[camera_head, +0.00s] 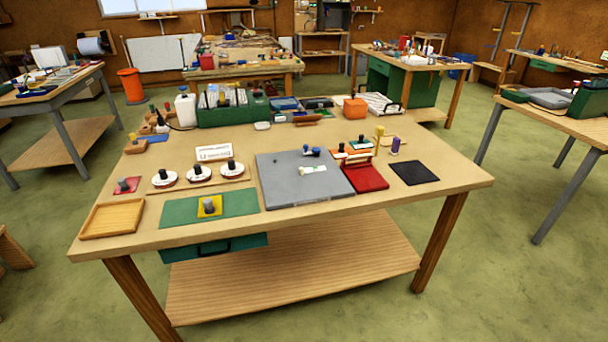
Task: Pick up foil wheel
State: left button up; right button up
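Three white round pieces with dark upright knobs stand in a row on the left half of the table: a left one (163,179), a middle one (199,174) and a right one (231,169). They look like wheels or spools on bases; I cannot tell for sure which is the foil wheel. A small white card (214,152) with print too small to read stands behind them. Neither of my grippers is in view.
A green rack (212,118) stands behind. The table's right end is clear.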

aim_at(231, 170)
jog(key=u, duration=2.35)
jog(key=i, duration=1.85)
jog(key=z, duration=1.8)
